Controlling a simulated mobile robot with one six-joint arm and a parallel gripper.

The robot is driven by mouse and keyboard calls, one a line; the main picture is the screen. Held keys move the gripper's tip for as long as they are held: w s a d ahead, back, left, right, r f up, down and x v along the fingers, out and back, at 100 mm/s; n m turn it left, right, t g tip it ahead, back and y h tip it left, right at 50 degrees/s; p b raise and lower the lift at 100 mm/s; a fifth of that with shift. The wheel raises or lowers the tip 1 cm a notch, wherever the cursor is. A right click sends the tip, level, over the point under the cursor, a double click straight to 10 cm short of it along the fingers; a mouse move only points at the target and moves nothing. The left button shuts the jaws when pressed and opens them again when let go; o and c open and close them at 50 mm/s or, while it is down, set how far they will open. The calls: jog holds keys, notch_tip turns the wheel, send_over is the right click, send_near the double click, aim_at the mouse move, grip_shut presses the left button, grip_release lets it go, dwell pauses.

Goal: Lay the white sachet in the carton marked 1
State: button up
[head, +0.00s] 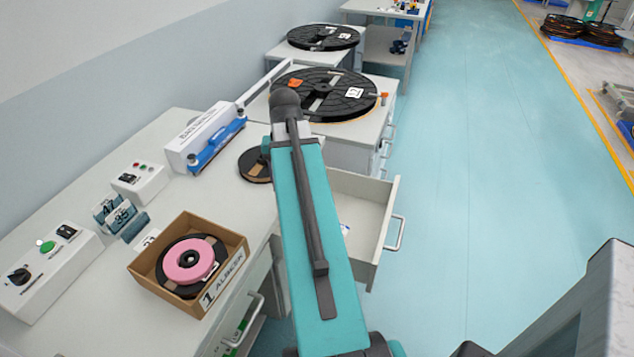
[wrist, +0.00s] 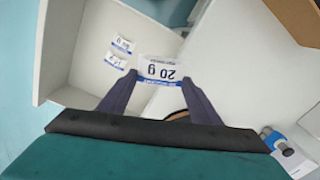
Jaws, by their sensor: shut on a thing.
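In the wrist view my gripper (wrist: 160,84) is shut on a white sachet (wrist: 160,69) printed "20 g", held between the fingertips near the edge between the open drawer and the worktop. In the head view the arm hides the gripper and this sachet. The carton marked 1 (head: 223,285) is an open brown box on the worktop, left of my arm. A black reel with a pink roll (head: 189,259) lies in it. A brown corner in the wrist view (wrist: 297,20), at top right, looks like this carton.
The drawer (head: 386,218) is pulled open; two more white sachets (wrist: 122,44) (wrist: 115,61) lie in it. A sealer (head: 207,140), a small black reel (head: 254,166), and control boxes (head: 48,267) stand on the worktop. Large reels (head: 330,92) are behind.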

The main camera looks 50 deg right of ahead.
jog(key=w+a+r+n+p, duration=0.3)
jog(key=w+a+n, duration=0.2)
jog(key=a, duration=0.7)
jog(key=w+a+r+n+p, duration=0.3)
jog(key=w+a+n, duration=0.3)
jog(key=w+a, duration=0.3)
jog(key=w+a+r+n+p, duration=0.3)
jog(key=w+a+r+n, duration=0.2)
jog(key=a, duration=1)
jog(key=shift+w+a, duration=0.3)
jog(key=shift+w, duration=0.9)
jog(key=shift+a, duration=0.1)
